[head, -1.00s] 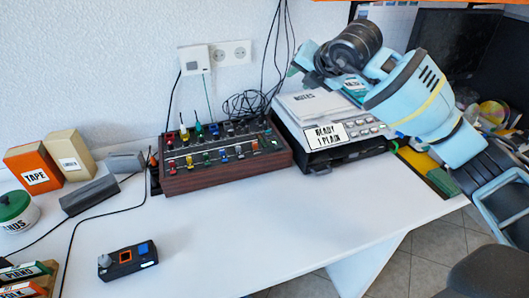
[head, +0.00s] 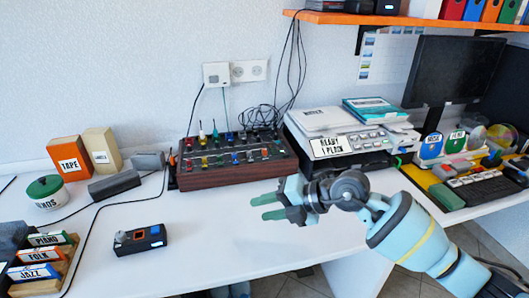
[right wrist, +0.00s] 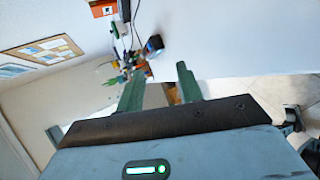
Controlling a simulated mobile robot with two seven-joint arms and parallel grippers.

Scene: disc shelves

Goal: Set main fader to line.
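The mixer (head: 238,174) is a dark box with a wood-brown front, against the back of the white desk. Its sloped top carries rows of coloured knobs and fader caps. I cannot tell which cap is the main fader, and the line mark is too small to read. My right gripper (head: 268,206) is in front of the mixer's right end, apart from it, with its green fingers pointing left. My left gripper is not seen.
A printer (head: 345,145) labelled "READY 1 PLAIN" stands right of the mixer. A small black control box (head: 139,240) lies on the front left of the desk (head: 200,225). Cables run along the left. The desk between the control box and my right gripper is clear.

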